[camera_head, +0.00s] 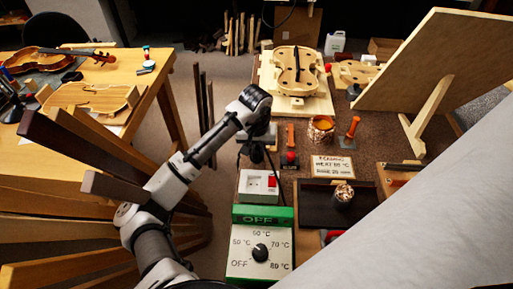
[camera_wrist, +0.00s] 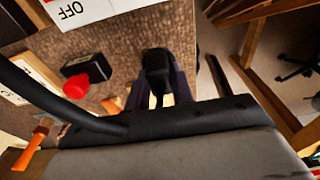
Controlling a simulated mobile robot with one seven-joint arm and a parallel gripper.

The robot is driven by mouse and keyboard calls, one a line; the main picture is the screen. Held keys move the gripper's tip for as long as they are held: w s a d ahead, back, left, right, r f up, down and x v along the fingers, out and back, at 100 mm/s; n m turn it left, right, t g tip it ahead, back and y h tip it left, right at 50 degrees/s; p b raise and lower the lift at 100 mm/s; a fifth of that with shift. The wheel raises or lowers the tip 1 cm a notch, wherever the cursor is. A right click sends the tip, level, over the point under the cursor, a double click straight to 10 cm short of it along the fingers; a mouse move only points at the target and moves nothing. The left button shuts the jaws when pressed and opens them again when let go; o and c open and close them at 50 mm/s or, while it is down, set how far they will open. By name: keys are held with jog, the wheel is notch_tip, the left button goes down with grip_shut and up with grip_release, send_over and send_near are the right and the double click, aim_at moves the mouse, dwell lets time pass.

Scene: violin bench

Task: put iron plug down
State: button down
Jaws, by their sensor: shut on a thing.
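My gripper (camera_wrist: 152,98) shows in the wrist view with its fingers closed around the black iron plug (camera_wrist: 157,68). The plug is held over the edge of the brown bench top. A thick black cable (camera_wrist: 55,108) runs across the left of that view. The plug is hard to make out there. Whether it touches the bench cannot be told.
A green-topped temperature dial box (camera_head: 260,252) reads OFF in front of the socket box. A red-knobbed black block (camera_wrist: 85,80) is close to my gripper. Two orange-handled tools (camera_head: 291,136) (camera_head: 351,128), a glue pot (camera_head: 320,128) and a violin mould (camera_head: 296,72) stand farther back.

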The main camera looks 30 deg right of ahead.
aim_at(256, 152)
jog(key=shift+f, duration=0.2)
jog(key=c, duration=1.2)
grip_release()
notch_tip(256, 152, up, 12)
jog(key=s+b, duration=0.1)
jog(key=shift+a, duration=0.4)
jog(key=shift+r, duration=0.1)
